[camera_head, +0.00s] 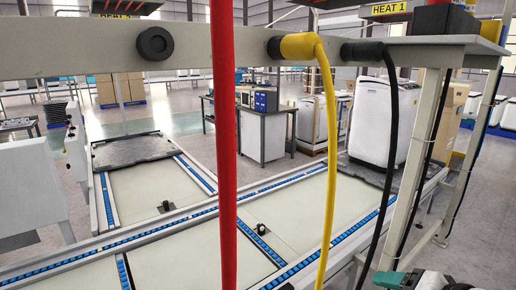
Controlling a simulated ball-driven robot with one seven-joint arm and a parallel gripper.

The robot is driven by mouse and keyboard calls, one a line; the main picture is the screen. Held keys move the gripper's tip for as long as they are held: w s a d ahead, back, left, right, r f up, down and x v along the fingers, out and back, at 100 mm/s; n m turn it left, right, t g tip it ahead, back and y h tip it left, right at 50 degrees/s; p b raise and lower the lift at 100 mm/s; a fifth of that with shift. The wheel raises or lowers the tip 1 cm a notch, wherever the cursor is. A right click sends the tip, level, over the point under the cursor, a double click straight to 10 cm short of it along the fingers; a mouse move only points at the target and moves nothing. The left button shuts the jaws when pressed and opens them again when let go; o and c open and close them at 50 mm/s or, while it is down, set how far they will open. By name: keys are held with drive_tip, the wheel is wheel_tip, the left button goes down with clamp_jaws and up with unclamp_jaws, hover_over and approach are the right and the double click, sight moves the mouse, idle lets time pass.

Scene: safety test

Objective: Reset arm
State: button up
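I see no gripper fingers in the head view. A teal and grey part (425,280) shows at the bottom right edge, cut off by the frame. I cannot tell whether it belongs to my arm. Nothing in view shows whether my gripper is open or shut.
A grey beam (200,59) crosses close ahead. A red cable (224,150), a yellow cable (328,130) and a black cable (392,130) hang before me. Behind them is a conveyor with blue rollers (150,233). A white appliance (375,120) stands at right.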

drive_tip(key=s+f+n+g+h, duration=0.3)
drive_tip(key=s+f+n+g, duration=0.2)
drive_tip(key=s+f, duration=1.4)
drive_tip(key=shift+s+f+g, duration=0.25)
drive_tip(key=shift+f+g, duration=0.35)
drive_tip(key=shift+f, duration=0.2)
drive_tip(key=s+f+n, duration=0.1)
drive_tip(key=s, duration=0.2)
drive_tip(key=s+f+n+g+h, duration=0.1)
drive_tip(key=s, duration=0.2)
drive_tip(key=s+d+f+n+g, duration=0.1)
drive_tip(key=s+f, duration=0.1)
drive_tip(key=s, duration=0.2)
drive_tip(key=shift+d+f, duration=0.1)
drive_tip(key=shift+c, duration=0.3)
